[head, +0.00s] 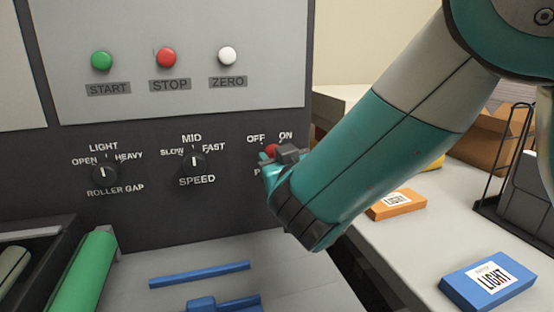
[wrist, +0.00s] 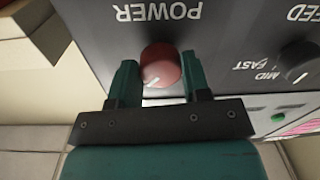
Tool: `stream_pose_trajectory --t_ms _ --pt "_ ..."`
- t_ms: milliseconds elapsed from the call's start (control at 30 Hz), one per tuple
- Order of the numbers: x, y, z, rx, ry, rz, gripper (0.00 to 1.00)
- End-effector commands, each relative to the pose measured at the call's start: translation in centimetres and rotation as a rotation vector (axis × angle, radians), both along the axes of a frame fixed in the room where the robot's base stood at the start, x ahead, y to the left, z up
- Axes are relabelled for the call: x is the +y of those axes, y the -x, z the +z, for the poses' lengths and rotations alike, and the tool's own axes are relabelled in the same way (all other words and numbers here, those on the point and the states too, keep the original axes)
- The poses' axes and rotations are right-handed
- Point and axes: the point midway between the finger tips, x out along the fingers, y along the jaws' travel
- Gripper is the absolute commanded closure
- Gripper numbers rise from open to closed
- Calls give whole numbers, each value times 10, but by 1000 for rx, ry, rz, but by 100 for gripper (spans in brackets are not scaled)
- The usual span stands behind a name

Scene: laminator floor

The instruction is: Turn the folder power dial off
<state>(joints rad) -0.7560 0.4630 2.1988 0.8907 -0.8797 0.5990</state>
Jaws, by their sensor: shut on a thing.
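The red power dial (head: 271,149) sits on the dark panel below the OFF and ON labels, mostly hidden by my gripper (head: 272,158) in the head view. In the wrist view, the dial (wrist: 160,66) is round with a white pointer mark, and the POWER label is upside down above it. The mark points to the lower left of that picture, which is toward ON on the panel. My gripper (wrist: 160,72) is shut on the dial, with one teal finger on each side.
The black speed dial (head: 194,160) and roller gap dial (head: 104,173) are to the left. Green, red and white buttons (head: 166,58) are above. Below are a green roller (head: 85,275) and a blue bar (head: 199,274). Orange (head: 396,204) and blue (head: 488,280) LIGHT boxes lie on the right table.

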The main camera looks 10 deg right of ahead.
Motion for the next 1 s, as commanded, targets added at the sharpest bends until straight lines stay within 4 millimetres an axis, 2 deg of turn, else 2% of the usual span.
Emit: stream_pose_trajectory --t_ms 367,1000 --pt "0 0 0 -27 139 1 80" --pt "0 0 2 -144 717 2 80"
